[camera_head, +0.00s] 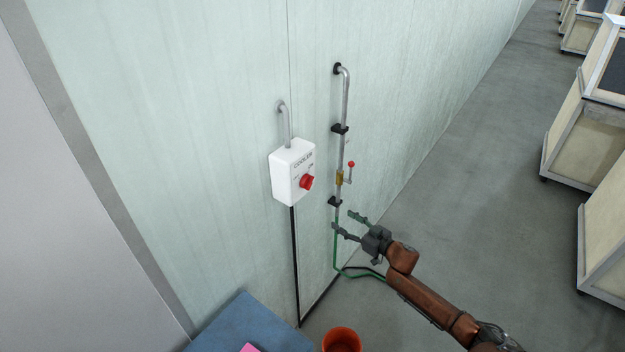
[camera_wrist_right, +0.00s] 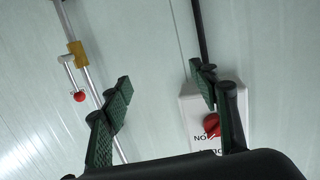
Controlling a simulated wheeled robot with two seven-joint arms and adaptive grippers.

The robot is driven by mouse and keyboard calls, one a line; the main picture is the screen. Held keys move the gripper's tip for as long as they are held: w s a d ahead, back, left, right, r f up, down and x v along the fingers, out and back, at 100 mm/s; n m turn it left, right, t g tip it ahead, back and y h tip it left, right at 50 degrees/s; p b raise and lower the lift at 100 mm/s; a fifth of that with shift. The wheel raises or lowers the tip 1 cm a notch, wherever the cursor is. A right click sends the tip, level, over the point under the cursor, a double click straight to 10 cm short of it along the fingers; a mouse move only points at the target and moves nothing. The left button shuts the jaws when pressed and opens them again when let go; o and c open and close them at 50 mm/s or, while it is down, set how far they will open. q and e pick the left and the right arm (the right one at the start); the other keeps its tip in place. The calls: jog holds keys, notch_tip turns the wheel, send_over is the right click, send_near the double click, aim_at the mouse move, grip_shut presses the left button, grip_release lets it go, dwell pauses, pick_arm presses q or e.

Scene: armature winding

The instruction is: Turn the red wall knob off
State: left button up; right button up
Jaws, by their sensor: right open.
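The red knob (camera_head: 307,182) sits on the front of a white wall box (camera_head: 285,176) labelled "COOLER". In the right wrist view the knob (camera_wrist_right: 212,125) appears upside down, partly beside and behind one finger, with "ON" lettering near it. My right gripper (camera_head: 343,226) is open and empty, below and to the right of the box, apart from the knob. Its two green-padded fingers (camera_wrist_right: 160,95) are spread wide in the wrist view. The knob's exact setting is too small to tell. My left gripper is not in view.
A metal pipe (camera_head: 345,105) with a brass valve and red-tipped lever (camera_head: 351,164) runs down the wall right of the box. A green hose (camera_head: 336,262) hangs below. An orange bucket (camera_head: 342,340) and blue surface (camera_head: 250,325) are below. Wheeled crates (camera_head: 590,130) stand right; floor between is clear.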

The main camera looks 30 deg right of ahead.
aim_at(309, 184)
jog(key=w+a+r+n+y+p, duration=0.1)
jog(key=a+r+y, duration=0.15)
jog(key=r, duration=0.55)
jog(key=a+r+n+y+p, duration=0.1)
jog(key=a+r, duration=0.3)
jog(key=r, duration=0.3)
jog(key=shift+t, duration=0.3)
jog(key=shift+p+x, duration=0.75)
jog(key=shift+x, duration=3.2)
jog(key=shift+r, duration=0.2)
jog(key=shift+c, duration=0.3)
jog(key=shift+d, duration=0.1)
jog(key=c, duration=1.1)
